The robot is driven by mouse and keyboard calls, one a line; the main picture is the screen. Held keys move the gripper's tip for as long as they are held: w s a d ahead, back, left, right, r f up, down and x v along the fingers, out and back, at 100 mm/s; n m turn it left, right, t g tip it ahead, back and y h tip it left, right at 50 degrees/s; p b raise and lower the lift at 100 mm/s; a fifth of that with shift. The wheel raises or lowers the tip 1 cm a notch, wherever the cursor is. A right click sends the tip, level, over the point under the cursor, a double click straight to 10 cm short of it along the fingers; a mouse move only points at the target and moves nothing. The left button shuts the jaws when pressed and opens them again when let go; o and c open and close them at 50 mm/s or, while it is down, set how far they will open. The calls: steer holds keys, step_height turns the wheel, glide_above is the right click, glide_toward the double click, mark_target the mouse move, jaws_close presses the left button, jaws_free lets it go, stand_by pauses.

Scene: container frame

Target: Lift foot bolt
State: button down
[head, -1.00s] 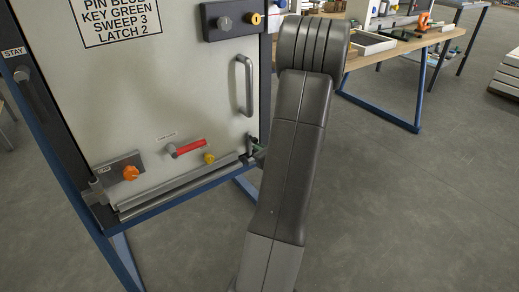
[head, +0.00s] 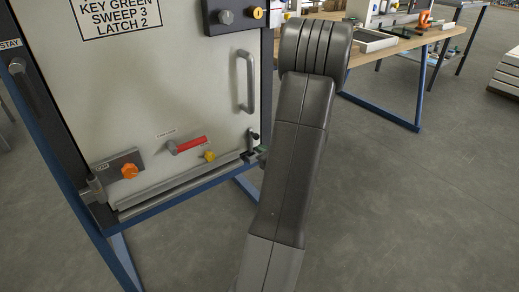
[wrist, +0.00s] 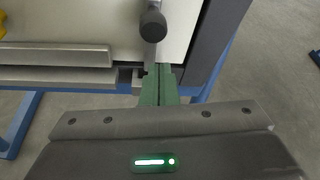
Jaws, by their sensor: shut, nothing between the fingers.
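The foot bolt (head: 253,134) is a small dark knob on a stem at the lower right corner of the pale door panel (head: 205,100). In the wrist view the bolt (wrist: 153,26) shows as a round black knob at top centre, with its stem above. My gripper (wrist: 158,72) has green fingers, pressed together with nothing between them. Their tips appear just below the knob, close to the panel's bottom edge; I cannot tell if they touch the bolt. In the head view my gripper (head: 251,156) is mostly hidden behind my arm.
A grey rail (head: 180,188) runs along the panel's bottom. Left of the bolt are a yellow knob (head: 209,156), a red lever (head: 190,145) and an orange knob (head: 129,171). A grey handle (head: 245,80) stands above. The blue frame (head: 125,262) supports the panel.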

steer(key=f+p+v, duration=0.1)
steer(key=p+v, duration=0.2)
steer(key=v, duration=0.6)
steer(key=shift+s+d, duration=0.3)
steer(key=shift+s, duration=0.25)
steer(key=shift+w+a+r, duration=0.1)
steer(key=shift+w+a, duration=0.85)
steer(key=shift+w, duration=0.35)
steer(key=shift+w+a+r, duration=0.1)
steer(key=shift+w+a, duration=0.8)
steer(key=shift+w, duration=0.4)
steer(key=shift+w+a+r, duration=0.15)
steer(key=shift+w+a, duration=0.8)
steer(key=shift+w, duration=0.3)
